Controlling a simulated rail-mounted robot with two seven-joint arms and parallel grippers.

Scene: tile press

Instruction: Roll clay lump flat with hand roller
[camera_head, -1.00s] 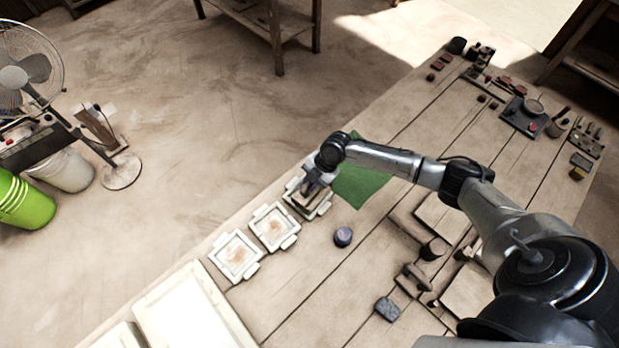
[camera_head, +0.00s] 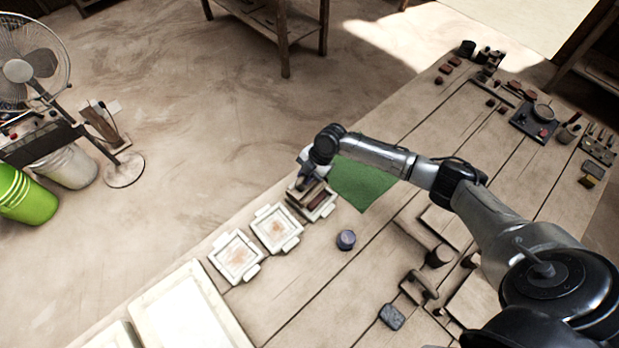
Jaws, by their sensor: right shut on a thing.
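My right gripper (camera_head: 308,184) is over the farthest of three pale square tile frames. It is shut on a brown wooden block-like thing (camera_head: 307,195), whose full shape is partly hidden by the gripper. A dark reddish-brown patch, possibly clay (camera_head: 322,201), shows in that frame (camera_head: 331,208) beside the held block. Whether the block touches it I cannot tell. A tool with a bar handle, perhaps the hand roller (camera_head: 418,287), lies on the wooden table (camera_head: 310,300). My left gripper is not in view.
Two more pale frames, a middle one (camera_head: 292,240) and a near one (camera_head: 250,270), stand along the table's left edge. A green cloth (camera_head: 362,187), a dark blue round pot (camera_head: 346,240) and a grey block (camera_head: 391,317) lie nearby. Large pale boards (camera_head: 190,315) lie at the near left.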

